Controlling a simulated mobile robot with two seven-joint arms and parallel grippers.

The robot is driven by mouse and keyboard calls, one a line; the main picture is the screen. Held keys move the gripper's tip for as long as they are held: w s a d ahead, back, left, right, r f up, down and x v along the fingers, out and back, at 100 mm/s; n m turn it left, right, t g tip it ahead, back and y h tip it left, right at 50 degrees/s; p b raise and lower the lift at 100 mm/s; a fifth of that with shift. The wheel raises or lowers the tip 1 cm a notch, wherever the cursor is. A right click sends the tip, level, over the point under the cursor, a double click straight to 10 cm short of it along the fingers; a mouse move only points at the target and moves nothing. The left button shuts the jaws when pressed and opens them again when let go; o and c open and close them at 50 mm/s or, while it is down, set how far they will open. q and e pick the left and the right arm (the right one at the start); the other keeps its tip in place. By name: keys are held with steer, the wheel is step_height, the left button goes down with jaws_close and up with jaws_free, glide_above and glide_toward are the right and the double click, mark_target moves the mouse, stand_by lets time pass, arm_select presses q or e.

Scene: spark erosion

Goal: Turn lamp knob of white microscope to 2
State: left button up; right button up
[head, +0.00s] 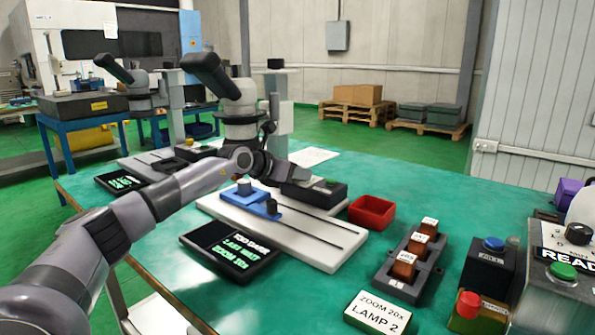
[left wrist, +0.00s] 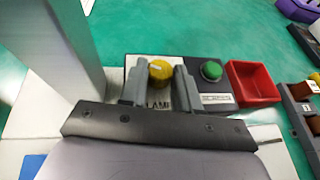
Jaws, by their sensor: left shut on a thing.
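The white microscope (head: 241,103) stands on the near bench, with a pale base plate (head: 290,232). In the left wrist view, its yellow lamp knob (left wrist: 159,70) sits on a plate marked LAMP, left of a green button (left wrist: 211,70). My left gripper (left wrist: 160,88) has one finger on each side of the knob and is shut on it. In the head view my left gripper (head: 283,168) reaches the back of the base, and the knob is hidden there. The knob's setting cannot be read. My right gripper is not in view.
A card (head: 377,313) reads ZOOM 20x, LAMP 2. A display (head: 230,251) reads TOO DARK. A red tray (head: 372,211) lies right of the base, beside a dark rack (head: 409,264). A second microscope (head: 138,85) stands behind. Control boxes crowd the right edge.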

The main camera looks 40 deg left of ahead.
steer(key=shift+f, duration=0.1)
arm_select(q)
steer(key=o, duration=1.1)
steer(key=shift+c, duration=0.2)
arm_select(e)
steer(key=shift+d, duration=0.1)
arm_select(q)
steer(key=shift+s, duration=0.1)
steer(key=shift+s+r, duration=0.2)
steer(key=shift+s, duration=0.35)
steer(key=s, duration=0.3)
steer(key=s+b, duration=0.1)
steer(key=s, duration=0.4)
steer(key=shift+s+a+f, duration=0.1)
steer(key=shift+s+a, duration=0.2)
steer(key=shift+s, duration=0.1)
steer(key=shift+s+b, duration=0.5)
steer(key=shift+s, duration=1.05)
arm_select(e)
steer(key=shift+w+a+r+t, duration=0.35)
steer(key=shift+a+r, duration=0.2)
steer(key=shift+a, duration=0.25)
